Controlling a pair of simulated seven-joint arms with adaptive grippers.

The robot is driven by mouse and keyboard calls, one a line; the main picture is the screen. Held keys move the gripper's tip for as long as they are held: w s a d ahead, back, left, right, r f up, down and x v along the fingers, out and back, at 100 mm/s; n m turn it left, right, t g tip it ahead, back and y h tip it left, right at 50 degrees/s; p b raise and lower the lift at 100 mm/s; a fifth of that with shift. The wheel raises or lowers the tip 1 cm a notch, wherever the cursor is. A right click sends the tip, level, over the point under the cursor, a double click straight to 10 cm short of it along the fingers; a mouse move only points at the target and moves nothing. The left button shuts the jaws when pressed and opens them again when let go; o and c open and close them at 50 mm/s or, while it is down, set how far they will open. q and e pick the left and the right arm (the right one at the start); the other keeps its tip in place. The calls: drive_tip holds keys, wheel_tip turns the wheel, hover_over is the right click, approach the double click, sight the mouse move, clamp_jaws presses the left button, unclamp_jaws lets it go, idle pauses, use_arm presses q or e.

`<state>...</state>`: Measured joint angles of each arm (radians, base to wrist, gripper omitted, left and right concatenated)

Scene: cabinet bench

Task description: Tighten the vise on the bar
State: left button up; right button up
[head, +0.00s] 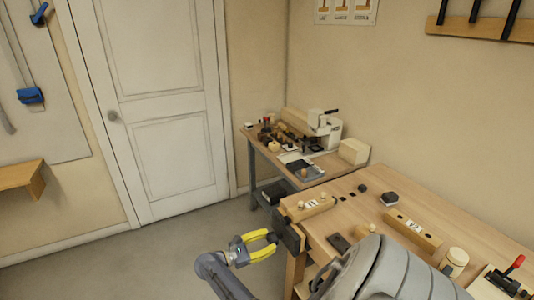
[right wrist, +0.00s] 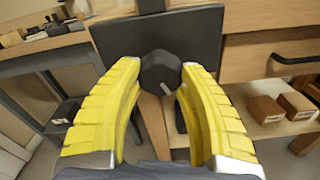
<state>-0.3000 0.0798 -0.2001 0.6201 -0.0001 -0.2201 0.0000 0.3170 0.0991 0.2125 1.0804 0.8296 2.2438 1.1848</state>
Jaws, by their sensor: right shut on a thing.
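The vise shows as a dark plate (head: 287,233) on the front left end of the wooden bench; the plate also fills the top middle of the right wrist view (right wrist: 215,45). A black faceted knob (right wrist: 160,72) with a pale mark sits in front of the plate. My right gripper (head: 271,239) has yellow fingers, which are shut on the knob from both sides. A pale wooden block with a label and round pegs (head: 308,208) lies behind the plate on the bench. I cannot tell whether it is the bar or how tightly it is held. My left gripper is not in view.
The bench top (head: 350,207) carries a second labelled wooden block (head: 413,231), a black block (head: 389,198) and a red-handled clamp (head: 512,268). A cluttered side table (head: 318,165) stands behind. Two brown blocks (right wrist: 280,106) lie on a shelf below the bench.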

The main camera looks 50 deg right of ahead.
drive_tip(key=shift+m, duration=1.1)
drive_tip(key=shift+d+m, duration=0.1)
drive_tip(key=shift+m, duration=1.5)
drive_tip(key=o, duration=1)
drive_tip(key=shift+v, duration=3.5)
